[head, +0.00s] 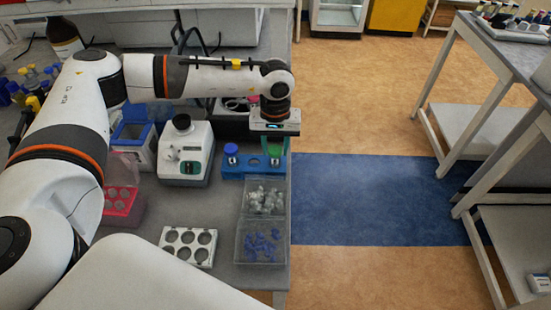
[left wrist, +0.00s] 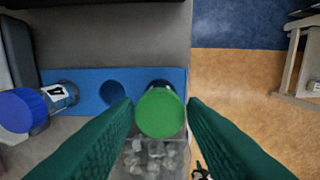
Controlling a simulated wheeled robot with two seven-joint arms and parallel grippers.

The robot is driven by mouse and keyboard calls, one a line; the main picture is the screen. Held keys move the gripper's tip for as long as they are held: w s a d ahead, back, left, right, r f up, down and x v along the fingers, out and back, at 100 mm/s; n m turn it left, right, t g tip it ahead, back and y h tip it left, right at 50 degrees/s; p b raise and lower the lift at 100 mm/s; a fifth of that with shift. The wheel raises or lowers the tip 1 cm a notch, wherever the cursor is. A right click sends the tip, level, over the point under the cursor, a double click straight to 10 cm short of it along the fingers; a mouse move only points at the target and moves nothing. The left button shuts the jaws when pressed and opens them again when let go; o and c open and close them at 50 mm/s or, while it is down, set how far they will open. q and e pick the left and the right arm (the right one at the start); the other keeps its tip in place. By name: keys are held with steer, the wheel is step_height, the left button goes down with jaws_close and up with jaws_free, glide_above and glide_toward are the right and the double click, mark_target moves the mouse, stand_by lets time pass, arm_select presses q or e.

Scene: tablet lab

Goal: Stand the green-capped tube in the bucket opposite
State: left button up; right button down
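The green-capped tube stands upright in a blue rack (head: 232,172) near the bench's right edge; its green cap (head: 275,150) shows below my left gripper (head: 276,146). In the left wrist view, the green cap (left wrist: 160,113) lies between the two green fingers of the left gripper (left wrist: 160,104), which are open with a slight gap on each side. A blue-capped tube (head: 231,150) stands at the rack's left end. An empty hole (left wrist: 111,93) lies between the two tubes. A dark device (head: 238,104) behind the rack is partly hidden by my arm; I cannot make out a bucket in it. My right gripper is not in view.
A white device (head: 185,150) stands left of the rack. Clear boxes with pale pieces (head: 264,197) and blue pieces (head: 260,243) lie in front. Open floor lies right of the bench.

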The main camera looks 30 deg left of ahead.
arm_select(q)
steer(key=c, duration=0.4)
steer(key=shift+r, duration=0.1)
steer(key=shift+r+p, duration=1.9)
steer(key=shift+r, duration=1.8)
